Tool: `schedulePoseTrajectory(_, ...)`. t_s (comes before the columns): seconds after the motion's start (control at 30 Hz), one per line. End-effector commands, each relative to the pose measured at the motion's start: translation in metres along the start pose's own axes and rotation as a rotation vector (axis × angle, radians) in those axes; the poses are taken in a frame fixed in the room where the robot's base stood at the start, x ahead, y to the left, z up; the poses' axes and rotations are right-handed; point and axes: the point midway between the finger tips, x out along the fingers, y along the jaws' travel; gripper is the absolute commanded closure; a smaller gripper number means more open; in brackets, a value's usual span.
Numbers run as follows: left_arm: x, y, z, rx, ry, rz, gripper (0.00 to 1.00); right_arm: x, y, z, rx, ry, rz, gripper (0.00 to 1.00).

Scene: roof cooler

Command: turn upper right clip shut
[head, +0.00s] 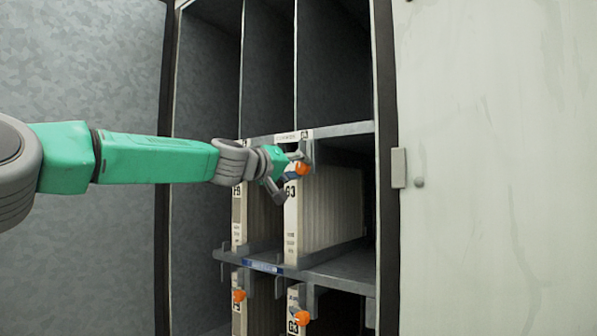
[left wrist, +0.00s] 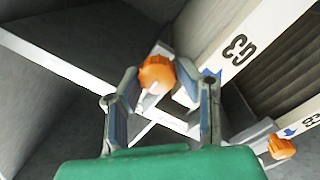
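The upper right clip (head: 301,169) has an orange knob and sits at the top front of the pale G3 filter unit (head: 291,222) in the cabinet. My left gripper (head: 285,178) reaches in from the left and is right at this clip. In the left wrist view the orange knob (left wrist: 157,74) lies between the two spread fingertips of my left gripper (left wrist: 156,82). I cannot tell whether either finger touches it. The gripper hides part of the clip's mount in the head view. My right gripper is not in view.
Two lower orange clips, the left one (head: 239,295) and the right one (head: 301,318), sit below the middle shelf (head: 335,268). Empty upper bays (head: 335,65) stand above the top rail (head: 340,130). A pale door or wall panel (head: 490,180) is on the right.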

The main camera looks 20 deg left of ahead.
Motion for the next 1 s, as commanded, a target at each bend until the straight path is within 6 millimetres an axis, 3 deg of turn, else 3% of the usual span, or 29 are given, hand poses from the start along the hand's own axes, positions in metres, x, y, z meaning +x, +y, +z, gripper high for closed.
schedulePoseTrajectory(0.03, 0.0007, -0.0071, 0.0000, 0.001, 0.003, -0.012, 1.00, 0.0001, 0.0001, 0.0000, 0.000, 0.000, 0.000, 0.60)
schedulePoseTrajectory(0.57, 0.0036, -0.0095, 0.0055, -0.035, -0.006, -0.013, 1.00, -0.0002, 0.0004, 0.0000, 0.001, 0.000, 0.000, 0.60)
schedulePoseTrajectory(1.0, 0.0046, -0.0106, 0.0085, -0.346, 0.004, -0.004, 1.00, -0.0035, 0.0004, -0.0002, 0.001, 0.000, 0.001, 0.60)
